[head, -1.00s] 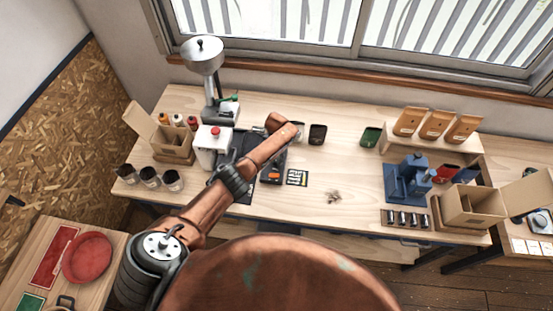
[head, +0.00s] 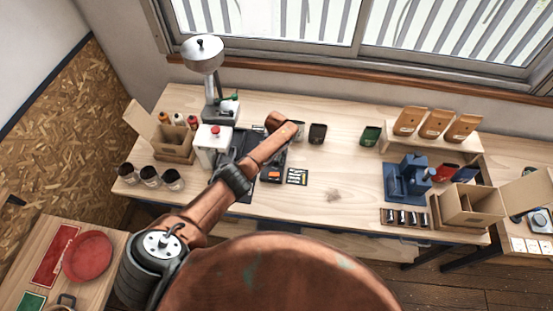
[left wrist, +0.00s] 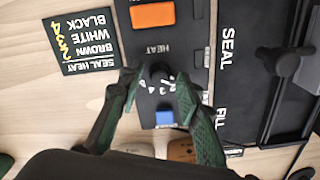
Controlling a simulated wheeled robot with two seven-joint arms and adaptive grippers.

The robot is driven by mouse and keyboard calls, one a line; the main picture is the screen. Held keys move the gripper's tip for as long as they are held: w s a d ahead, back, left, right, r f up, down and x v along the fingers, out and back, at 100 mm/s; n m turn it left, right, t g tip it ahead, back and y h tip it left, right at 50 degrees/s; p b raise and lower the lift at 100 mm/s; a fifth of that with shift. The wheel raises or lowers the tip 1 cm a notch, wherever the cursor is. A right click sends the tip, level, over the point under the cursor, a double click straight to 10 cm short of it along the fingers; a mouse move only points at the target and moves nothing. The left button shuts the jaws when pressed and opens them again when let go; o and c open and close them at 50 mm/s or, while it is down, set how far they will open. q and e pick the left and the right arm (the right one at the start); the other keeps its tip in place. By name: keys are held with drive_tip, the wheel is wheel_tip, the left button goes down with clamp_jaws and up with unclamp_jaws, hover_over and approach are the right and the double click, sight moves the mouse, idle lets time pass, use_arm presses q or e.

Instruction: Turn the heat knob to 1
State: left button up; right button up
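The heat knob (left wrist: 160,72) is a small dark knob on a black control panel (left wrist: 176,48), with a "HEAT" label and white dial numbers beside it. My left gripper (left wrist: 156,80) is over the panel, its green-and-black fingers apart on either side of the knob. Gaps appear to show between fingers and knob; contact cannot be made out. The number the knob points to is too small to tell. In the head view the panel (head: 271,175) shows beside my left forearm, which hides the knob. My right gripper is out of view.
An orange switch (left wrist: 152,15) and a blue button (left wrist: 165,118) flank the knob on the panel. A black seal-heat card (left wrist: 82,42) lies beside it. The sealer's black arm (left wrist: 285,65) is at right. Bare wood (head: 340,165) lies right of the panel.

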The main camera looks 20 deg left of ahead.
sight(276, 160)
use_arm(q)
drive_tip(key=shift+o, duration=0.3)
wheel_tip(276, 160, up, 12)
idle(0.5)
drive_tip(key=shift+f, duration=0.1)
idle(0.3)
